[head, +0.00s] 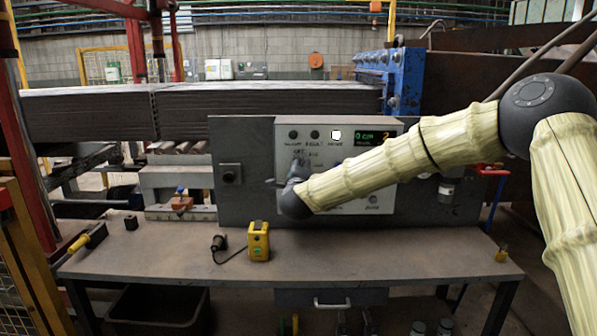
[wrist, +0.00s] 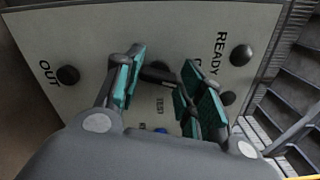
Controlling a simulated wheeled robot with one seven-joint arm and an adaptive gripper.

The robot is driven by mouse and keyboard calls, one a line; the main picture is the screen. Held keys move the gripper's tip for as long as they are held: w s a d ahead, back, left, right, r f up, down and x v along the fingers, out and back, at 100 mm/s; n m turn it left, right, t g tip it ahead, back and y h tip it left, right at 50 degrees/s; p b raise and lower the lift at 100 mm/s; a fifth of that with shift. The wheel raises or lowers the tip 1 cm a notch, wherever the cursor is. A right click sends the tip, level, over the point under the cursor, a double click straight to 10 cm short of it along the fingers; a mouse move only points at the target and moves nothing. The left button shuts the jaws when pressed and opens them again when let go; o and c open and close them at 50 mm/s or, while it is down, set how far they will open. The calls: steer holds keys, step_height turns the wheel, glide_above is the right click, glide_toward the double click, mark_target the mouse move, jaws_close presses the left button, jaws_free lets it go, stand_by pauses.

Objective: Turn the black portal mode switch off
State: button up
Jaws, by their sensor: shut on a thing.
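The grey-white control panel (head: 386,152) stands upright at the back of the workbench. My gripper (head: 298,165) is at the panel's left part and hides that part in the head view. In the wrist view, the teal-padded fingers of my gripper (wrist: 164,74) are on either side of a small black switch (wrist: 157,74) on the panel and are shut on it. The switch's pointing direction and most of its lettering are hidden by the fingers. The switch itself cannot be made out in the head view.
Black knobs labelled OUT (wrist: 67,75) and READY (wrist: 241,54) flank the fingers. A blue button (head: 338,167) and a lit display (head: 372,136) are on the panel. A yellow device (head: 258,241) stands on the workbench (head: 350,258), whose front right is mostly clear.

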steer(key=shift+f+n, duration=0.15)
steer(key=shift+n, duration=1.55)
steer(key=o, duration=1)
steer(key=s, duration=1.2)
